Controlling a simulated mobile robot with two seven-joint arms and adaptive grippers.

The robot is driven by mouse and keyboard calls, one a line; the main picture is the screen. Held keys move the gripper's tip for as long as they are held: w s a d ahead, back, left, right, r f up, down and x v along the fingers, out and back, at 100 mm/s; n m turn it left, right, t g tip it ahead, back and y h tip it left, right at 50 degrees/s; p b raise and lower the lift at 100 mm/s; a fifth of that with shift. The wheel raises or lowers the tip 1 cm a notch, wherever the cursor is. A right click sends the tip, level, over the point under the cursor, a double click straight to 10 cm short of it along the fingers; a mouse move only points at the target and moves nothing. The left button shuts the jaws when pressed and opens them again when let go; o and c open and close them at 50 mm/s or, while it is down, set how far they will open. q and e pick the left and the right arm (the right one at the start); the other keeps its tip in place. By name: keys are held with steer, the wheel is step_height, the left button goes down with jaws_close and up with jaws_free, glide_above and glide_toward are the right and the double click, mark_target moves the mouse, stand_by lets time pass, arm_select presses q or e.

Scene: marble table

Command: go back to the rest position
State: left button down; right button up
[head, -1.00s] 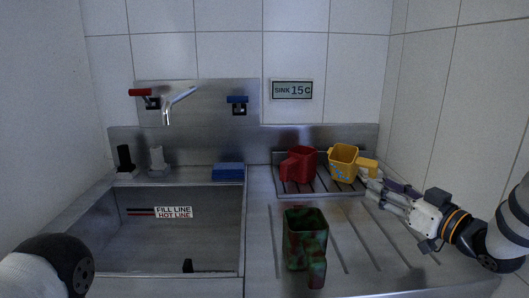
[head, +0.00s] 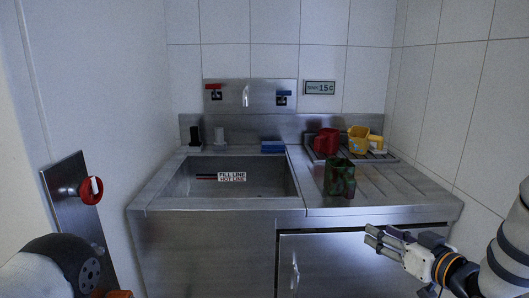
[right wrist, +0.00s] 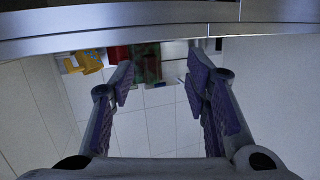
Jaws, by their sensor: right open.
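My right gripper (head: 374,239) is open and empty, in front of the counter's front edge and below its top. In the right wrist view its two fingers (right wrist: 165,80) stand apart with nothing between them. My left arm shows only as a rounded link at the lower left of the head view; its gripper is out of view.
The steel sink counter (head: 155,197) stands ahead. A green-and-red mottled mug (head: 338,177) stands on its drainboard. A red mug (head: 326,142) and a yellow mug (head: 358,138) stand on the rack. A wall panel with a red knob (head: 88,191) is at left.

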steer(key=s+f+m+g+h, duration=0.2)
steer(key=s+f+g, duration=0.25)
steer(key=f, duration=0.95)
steer(key=s+a+f+g+h, duration=0.1)
steer(key=s+f+g, duration=0.1)
steer(key=s+f, duration=0.3)
steer(key=s+a+f+g, duration=0.1)
steer(key=s+f, duration=0.2)
steer(key=s, duration=0.5)
steer(key=s+f+g, duration=0.1)
steer(key=s+g, duration=0.2)
steer(key=s, duration=0.7)
steer(key=s+a+f+m+g+h, duration=0.1)
steer(key=s+f+g, duration=0.1)
steer(key=s, duration=0.8)
steer(key=s+a+f+g+h, duration=0.1)
steer(key=s+g, duration=0.4)
steer(key=s, duration=0.5)
steer(key=shift+f, duration=0.2)
